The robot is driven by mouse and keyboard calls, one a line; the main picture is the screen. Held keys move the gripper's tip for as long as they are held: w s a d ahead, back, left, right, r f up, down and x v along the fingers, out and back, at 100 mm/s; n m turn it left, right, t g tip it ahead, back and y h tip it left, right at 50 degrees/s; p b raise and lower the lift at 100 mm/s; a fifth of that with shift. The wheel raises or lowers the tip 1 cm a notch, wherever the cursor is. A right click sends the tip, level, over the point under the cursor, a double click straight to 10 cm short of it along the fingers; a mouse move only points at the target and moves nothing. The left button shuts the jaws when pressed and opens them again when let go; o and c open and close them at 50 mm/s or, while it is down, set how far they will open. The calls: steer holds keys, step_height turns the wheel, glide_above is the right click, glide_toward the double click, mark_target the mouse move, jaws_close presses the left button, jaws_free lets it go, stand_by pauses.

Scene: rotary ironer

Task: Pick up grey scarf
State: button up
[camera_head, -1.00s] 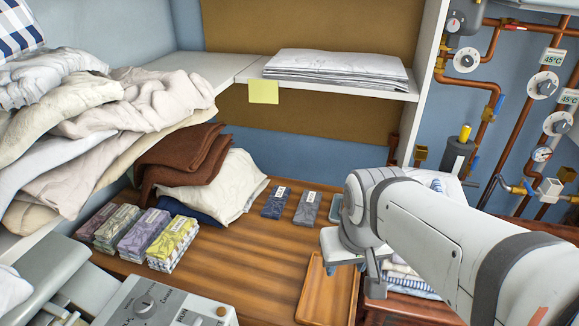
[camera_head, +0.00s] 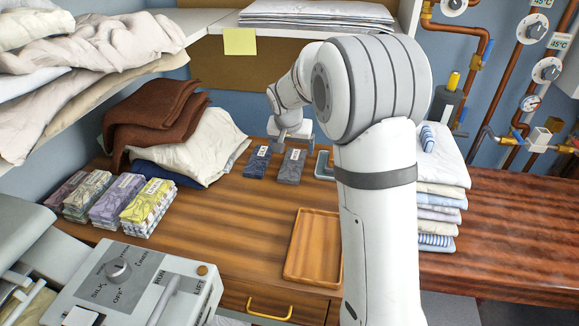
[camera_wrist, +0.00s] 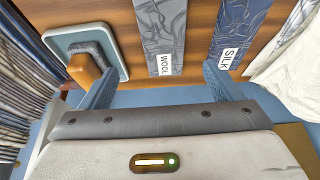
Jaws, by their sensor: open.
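The grey scarf (camera_head: 291,167), folded flat with a white tag, lies on the wooden counter to the right of a dark blue scarf (camera_head: 258,162). In the wrist view the grey scarf (camera_wrist: 160,35) has a tag reading WOOL, and the blue scarf (camera_wrist: 238,38) reads SILK. My gripper (camera_head: 290,140) is over the back of the counter by the two scarves. In the wrist view my gripper (camera_wrist: 156,72) is open and empty, with the grey scarf showing between and beyond its fingertips. The exact height above the scarf cannot be told.
A blue-grey tray with a wooden-handled brush (camera_wrist: 85,65) sits just left of the grey scarf in the wrist view. Cream cloth (camera_wrist: 290,70) lies at right. An empty wooden tray (camera_head: 312,250), folded linen (camera_head: 440,190) and several tagged bundles (camera_head: 147,205) stand on the counter.

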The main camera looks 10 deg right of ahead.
mark_target(292, 163)
steer(key=x, duration=0.3)
steer(key=shift+w+a, duration=0.1)
steer(key=shift+w, duration=0.05)
steer(key=x, duration=0.5)
steer(key=shift+a+f, duration=0.15)
steer(key=shift+a, duration=0.05)
steer(key=c, duration=1.1)
